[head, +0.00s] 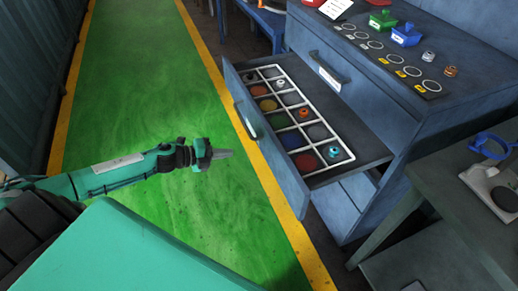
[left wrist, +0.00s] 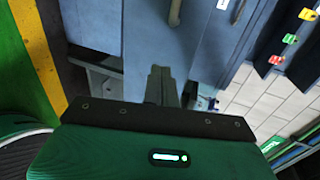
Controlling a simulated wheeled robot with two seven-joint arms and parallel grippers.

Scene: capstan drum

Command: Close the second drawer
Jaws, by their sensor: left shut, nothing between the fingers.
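The open drawer (head: 262,150) is pulled well out of the blue cabinet, below a shut drawer (head: 318,76). Inside is a white-rimmed grid (head: 312,140) of coloured discs with a few small parts. Its handle (head: 244,121) is on the outer front face. My left gripper (head: 228,153) is shut and empty, to the left of the drawer front and apart from it in the head view. In the left wrist view the shut fingers (left wrist: 160,86) point toward blue panels, with a grey handle (left wrist: 175,12) beyond the tips. My right gripper is not in view.
A grey bench (head: 440,190) with a blue ring fixture (head: 489,145) stands at right. The green floor (head: 150,90) left of the drawer is clear.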

